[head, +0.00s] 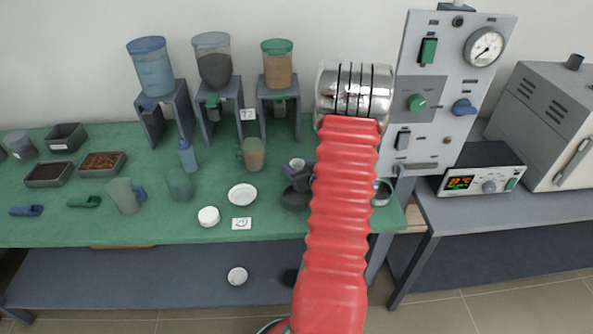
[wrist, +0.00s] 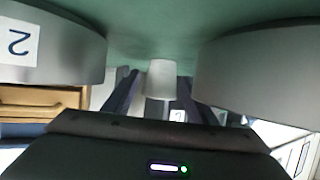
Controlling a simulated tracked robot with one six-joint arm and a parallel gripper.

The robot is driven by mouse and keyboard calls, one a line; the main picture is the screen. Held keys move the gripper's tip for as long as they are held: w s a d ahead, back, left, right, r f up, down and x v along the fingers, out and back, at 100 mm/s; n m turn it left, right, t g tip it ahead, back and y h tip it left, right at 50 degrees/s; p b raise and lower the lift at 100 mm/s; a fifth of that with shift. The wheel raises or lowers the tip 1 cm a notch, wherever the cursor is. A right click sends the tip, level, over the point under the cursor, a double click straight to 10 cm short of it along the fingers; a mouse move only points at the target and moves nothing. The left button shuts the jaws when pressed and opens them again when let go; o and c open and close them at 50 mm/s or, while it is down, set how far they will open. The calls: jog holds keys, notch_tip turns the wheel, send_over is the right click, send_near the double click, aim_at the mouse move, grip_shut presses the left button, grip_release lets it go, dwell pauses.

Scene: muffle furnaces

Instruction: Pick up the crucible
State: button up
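The crucible, a small pale cup (head: 297,163), stands on the green table in the head view, just left of my red arm sleeve. In the wrist view, which is turned upside down, a white tapered cup (wrist: 160,78) stands on the green surface, apparently the same one. My gripper (wrist: 151,57) is open there, its two broad grey sides left and right of the cup with clear gaps. The cup looks farther out than the gripper body. In the head view my gripper is mostly hidden by my arm; a dark part shows below the cup.
Dispensers on grey stands (head: 217,120) line the back. A gauge panel (head: 448,95) rises at right.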

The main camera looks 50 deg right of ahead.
jog(key=c, duration=0.9)
jog(key=shift+r, duration=0.15)
notch_tip(320, 180, up, 10)
dwell(0.4)
dwell(0.4)
